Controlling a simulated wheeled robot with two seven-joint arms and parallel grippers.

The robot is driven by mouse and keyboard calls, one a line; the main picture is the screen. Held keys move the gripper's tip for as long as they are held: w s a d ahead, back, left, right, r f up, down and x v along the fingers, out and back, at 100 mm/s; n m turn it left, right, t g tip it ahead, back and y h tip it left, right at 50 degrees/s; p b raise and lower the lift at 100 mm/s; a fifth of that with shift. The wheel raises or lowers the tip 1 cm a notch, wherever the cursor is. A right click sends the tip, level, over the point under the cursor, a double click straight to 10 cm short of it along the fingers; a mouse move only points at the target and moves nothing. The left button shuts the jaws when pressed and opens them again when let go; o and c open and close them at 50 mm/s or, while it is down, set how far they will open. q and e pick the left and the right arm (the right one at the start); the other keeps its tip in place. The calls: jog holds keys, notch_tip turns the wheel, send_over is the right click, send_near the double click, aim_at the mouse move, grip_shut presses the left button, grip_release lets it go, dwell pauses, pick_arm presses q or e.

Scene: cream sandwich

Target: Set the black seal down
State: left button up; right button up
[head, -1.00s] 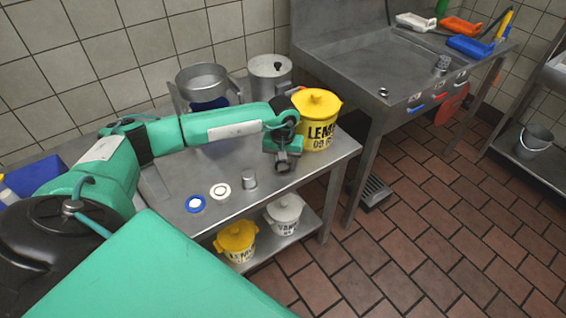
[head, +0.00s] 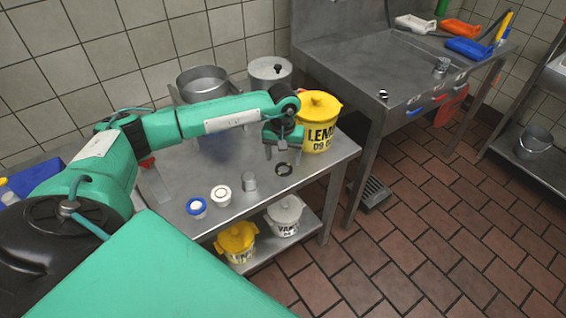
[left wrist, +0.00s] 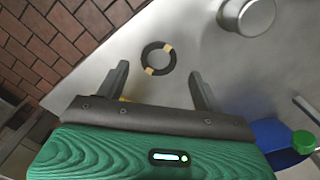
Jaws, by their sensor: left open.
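The black seal (head: 283,169) is a dark ring lying flat on the steel table (head: 318,166), near its front right. In the left wrist view the seal (left wrist: 158,58) shows two yellowish bands on its ring. My left gripper (head: 283,154) is open and empty, just above and behind the seal. In the left wrist view its two fingers (left wrist: 160,82) are spread wide, and the seal lies beyond the fingertips, apart from them. My right gripper is not in view.
A small metal cylinder (head: 249,181), a white ring (head: 221,195) and a blue-and-white ring (head: 196,207) stand left of the seal. A yellow labelled tub (head: 318,122) stands close behind the gripper. Metal pots (head: 203,82) are at the back.

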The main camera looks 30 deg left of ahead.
pick_arm(q)
notch_tip(320, 180, up, 9)
jog(key=shift+f+b, duration=0.2)
jog(key=shift+b, duration=0.25)
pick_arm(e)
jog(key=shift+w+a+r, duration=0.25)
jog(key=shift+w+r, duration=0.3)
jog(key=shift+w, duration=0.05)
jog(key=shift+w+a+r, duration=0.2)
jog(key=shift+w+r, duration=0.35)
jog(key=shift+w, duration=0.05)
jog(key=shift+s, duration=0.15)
